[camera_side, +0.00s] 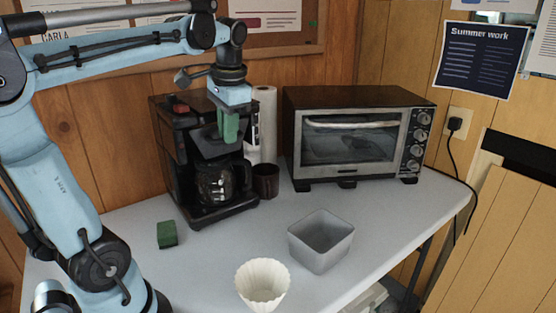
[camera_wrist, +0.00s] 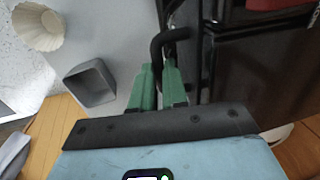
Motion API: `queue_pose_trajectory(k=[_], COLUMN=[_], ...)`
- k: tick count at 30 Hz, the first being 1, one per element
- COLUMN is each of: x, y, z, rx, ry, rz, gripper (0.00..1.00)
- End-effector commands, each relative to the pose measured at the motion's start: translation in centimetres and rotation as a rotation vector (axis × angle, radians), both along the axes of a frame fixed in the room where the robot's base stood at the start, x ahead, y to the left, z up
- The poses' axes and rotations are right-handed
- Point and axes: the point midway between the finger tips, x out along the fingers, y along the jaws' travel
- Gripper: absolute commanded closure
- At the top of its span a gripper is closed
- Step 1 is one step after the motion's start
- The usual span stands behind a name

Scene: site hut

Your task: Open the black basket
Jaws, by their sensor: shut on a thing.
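The black basket (camera_side: 212,143) is on the front of the black coffee maker (camera_side: 170,150), above the glass carafe (camera_side: 216,183). It juts out from the machine, tilted in the picture. My gripper (camera_side: 229,128), with green fingers, points down at the basket's front and is shut on it. The fingers hide the gripped part. In the wrist view my gripper (camera_wrist: 160,84) has its fingers close together beside a black curved handle (camera_wrist: 168,40); I cannot tell which part this handle belongs to. The coffee maker (camera_wrist: 250,65) fills the right there.
A toaster oven (camera_side: 350,135) stands right of the coffee maker. A brown cup (camera_side: 266,181) and a paper roll (camera_side: 265,120) stand between them. A grey bin (camera_side: 321,241), a white fluted bowl (camera_side: 262,284) and a green sponge (camera_side: 167,234) are in front on the table.

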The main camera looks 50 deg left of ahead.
Motion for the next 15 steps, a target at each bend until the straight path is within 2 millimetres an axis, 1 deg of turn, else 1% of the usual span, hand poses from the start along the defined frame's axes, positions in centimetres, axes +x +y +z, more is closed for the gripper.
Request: queue_pose_trajectory(k=[9,15], x=[0.2,0.2], y=[-6.6,-10.5], z=[0.0,0.0], rx=[-0.002,-0.002], ry=[-0.002,-0.005], rz=[-0.012,-0.011], gripper=[1.0,1.0])
